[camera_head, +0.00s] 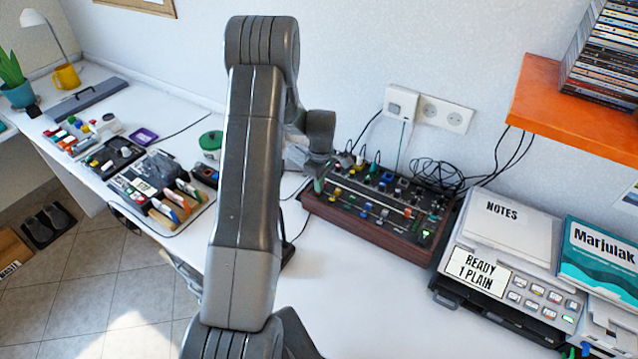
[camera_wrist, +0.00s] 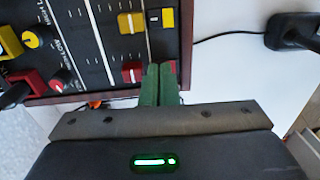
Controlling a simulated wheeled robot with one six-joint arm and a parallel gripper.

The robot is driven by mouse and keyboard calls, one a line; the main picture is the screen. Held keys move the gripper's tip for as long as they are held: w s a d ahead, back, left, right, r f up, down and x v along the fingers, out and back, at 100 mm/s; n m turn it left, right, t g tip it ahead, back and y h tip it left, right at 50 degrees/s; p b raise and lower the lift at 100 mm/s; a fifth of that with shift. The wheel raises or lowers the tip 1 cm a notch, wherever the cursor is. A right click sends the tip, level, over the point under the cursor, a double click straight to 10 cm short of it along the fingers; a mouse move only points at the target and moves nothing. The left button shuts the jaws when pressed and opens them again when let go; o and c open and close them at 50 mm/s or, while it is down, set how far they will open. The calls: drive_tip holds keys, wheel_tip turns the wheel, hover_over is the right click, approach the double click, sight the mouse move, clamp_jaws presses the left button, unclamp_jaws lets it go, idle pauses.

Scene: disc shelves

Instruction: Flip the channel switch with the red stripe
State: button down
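The mixer (camera_head: 375,212), a dark panel in a wooden case, sits on the white desk; its panel (camera_wrist: 95,45) fills the upper left of the wrist view. My gripper (camera_head: 319,186) is at the mixer's left end. Its green fingers (camera_wrist: 159,70) are pressed together with nothing visible between them. A red control (camera_wrist: 133,72) with a pale mark lies just left of the fingertips. I cannot tell which control is the red-striped switch, nor whether the fingertips touch one.
Yellow caps (camera_wrist: 131,22) and knobs (camera_wrist: 61,81) stand on the panel. Black cables (camera_head: 437,174) lie behind the mixer. A grey device (camera_head: 500,270) with notes is at right, below an orange shelf (camera_head: 560,105). Desk space in front of the mixer is clear.

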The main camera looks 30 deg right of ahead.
drive_tip(key=shift+s+a+f, duration=0.3)
drive_tip(key=shift+a+f, duration=0.05)
drive_tip(key=shift+f, duration=0.15)
drive_tip(key=shift+s+a+f+b, duration=0.1)
drive_tip(key=shift+s+a+b, duration=0.1)
drive_tip(key=shift+a+b, duration=0.15)
drive_tip(key=shift+s+a, duration=0.1)
drive_tip(key=shift+a, duration=0.15)
wheel_tip(320, 180, up, 15)
drive_tip(key=w+d+b, duration=0.1)
drive_tip(key=shift+d+b, duration=0.3)
